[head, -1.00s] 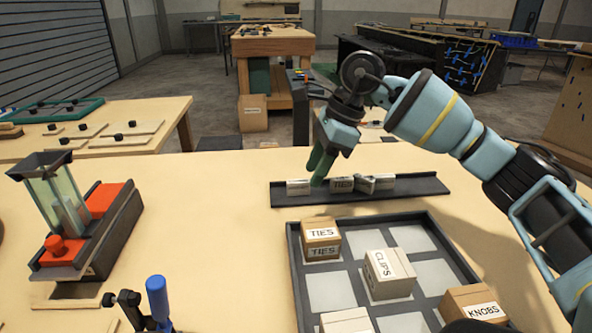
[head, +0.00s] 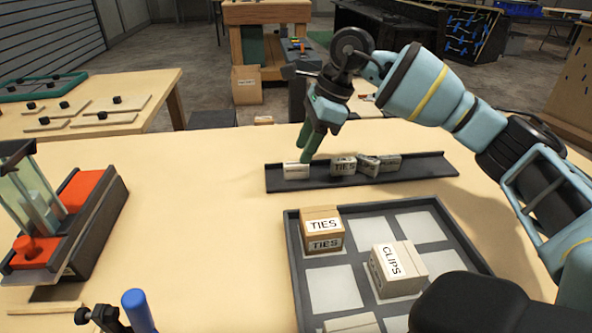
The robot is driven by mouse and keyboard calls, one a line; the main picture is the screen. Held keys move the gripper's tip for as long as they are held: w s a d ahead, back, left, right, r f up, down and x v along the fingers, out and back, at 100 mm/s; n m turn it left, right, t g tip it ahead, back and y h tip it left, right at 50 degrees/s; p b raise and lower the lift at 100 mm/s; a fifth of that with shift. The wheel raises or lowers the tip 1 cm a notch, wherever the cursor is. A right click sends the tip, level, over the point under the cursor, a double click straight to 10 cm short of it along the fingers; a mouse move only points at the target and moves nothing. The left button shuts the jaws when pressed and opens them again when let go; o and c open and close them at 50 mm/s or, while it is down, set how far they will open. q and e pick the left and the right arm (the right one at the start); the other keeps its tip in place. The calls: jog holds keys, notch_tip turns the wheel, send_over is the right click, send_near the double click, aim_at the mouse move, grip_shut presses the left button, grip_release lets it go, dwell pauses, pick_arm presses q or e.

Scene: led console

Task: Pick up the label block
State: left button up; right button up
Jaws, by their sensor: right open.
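Several small pale label blocks stand on a long dark rail at the back of the table. The leftmost label block (head: 296,171) stands apart from the others. A label block reading TIES (head: 343,166) and a tilted block (head: 368,166) stand close together to its right, with another block (head: 388,163) beside them. My right gripper (head: 306,146) points down just above and behind the leftmost block. Its green fingers are open with nothing seen between them. I cannot tell whether they touch the block. My left gripper is not in view.
A dark tray (head: 292,262) with pale squares holds a TIES box (head: 322,230) and a CLIPS box (head: 397,268) in front of the rail (head: 430,168). A red-topped device (head: 82,192) stands at left. The table between is clear.

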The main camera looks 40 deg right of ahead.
aim_at(296, 163)
jog(key=shift+x, duration=2.6)
jog(key=shift+a+r, duration=0.1)
jog(key=shift+a, duration=0.05)
jog(key=shift+c, duration=0.3)
grip_shut()
